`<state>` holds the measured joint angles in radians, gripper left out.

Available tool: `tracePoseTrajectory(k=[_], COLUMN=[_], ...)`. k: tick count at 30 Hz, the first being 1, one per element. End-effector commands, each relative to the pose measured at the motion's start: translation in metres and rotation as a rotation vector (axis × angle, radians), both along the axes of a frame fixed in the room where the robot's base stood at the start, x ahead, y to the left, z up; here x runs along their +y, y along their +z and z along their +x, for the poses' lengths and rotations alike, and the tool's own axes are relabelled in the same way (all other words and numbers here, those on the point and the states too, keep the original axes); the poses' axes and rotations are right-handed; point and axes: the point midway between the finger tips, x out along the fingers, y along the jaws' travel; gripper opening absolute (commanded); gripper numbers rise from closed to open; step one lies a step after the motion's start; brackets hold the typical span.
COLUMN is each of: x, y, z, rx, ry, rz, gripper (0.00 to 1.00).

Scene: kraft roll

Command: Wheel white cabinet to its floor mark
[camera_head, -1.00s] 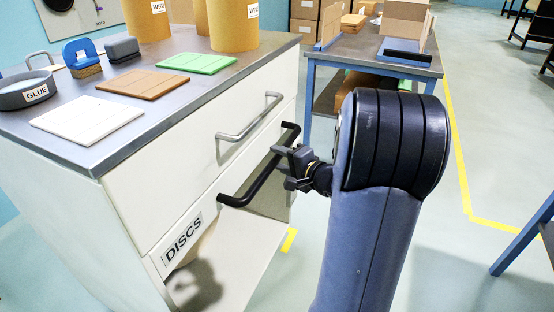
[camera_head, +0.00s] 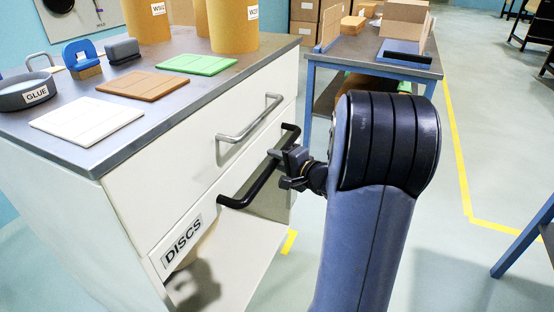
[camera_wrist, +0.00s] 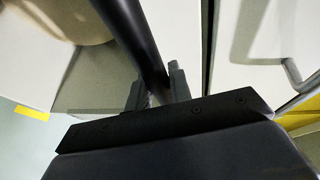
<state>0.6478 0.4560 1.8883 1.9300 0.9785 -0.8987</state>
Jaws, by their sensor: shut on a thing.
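The white cabinet (camera_head: 130,215) stands at the left with a grey top. Its upper drawer has a silver handle (camera_head: 249,131). Below is a black bar handle (camera_head: 240,196) near the "DISCS" label (camera_head: 183,242). My gripper (camera_head: 284,166) is shut on the black handle near its far end. In the wrist view the black handle (camera_wrist: 133,35) runs between the two fingers (camera_wrist: 158,90). A short yellow floor strip (camera_head: 289,241) shows just right of the cabinet's base, and a yellow patch (camera_wrist: 32,113) shows in the wrist view. The cabinet's wheels are hidden.
On the cabinet top are a glue dish (camera_head: 27,92), white, brown and green tiles (camera_head: 197,64) and kraft rolls (camera_head: 234,25). A blue-legged table (camera_head: 309,85) stands behind. Open floor with a yellow line (camera_head: 461,165) lies right; another blue leg (camera_head: 520,236) is at the right edge.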

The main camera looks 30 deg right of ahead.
Motion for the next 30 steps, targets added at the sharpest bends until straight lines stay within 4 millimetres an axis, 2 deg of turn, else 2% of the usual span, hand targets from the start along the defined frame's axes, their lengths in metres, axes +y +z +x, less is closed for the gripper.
tracePoseTrajectory(k=[17,30], x=[0.001,0.018], y=[-0.001,-0.002], z=[0.001,0.022], rx=[0.001,-0.001], ry=[0.000,0.003], rz=[0.000,-0.002], gripper=[0.00,0.00])
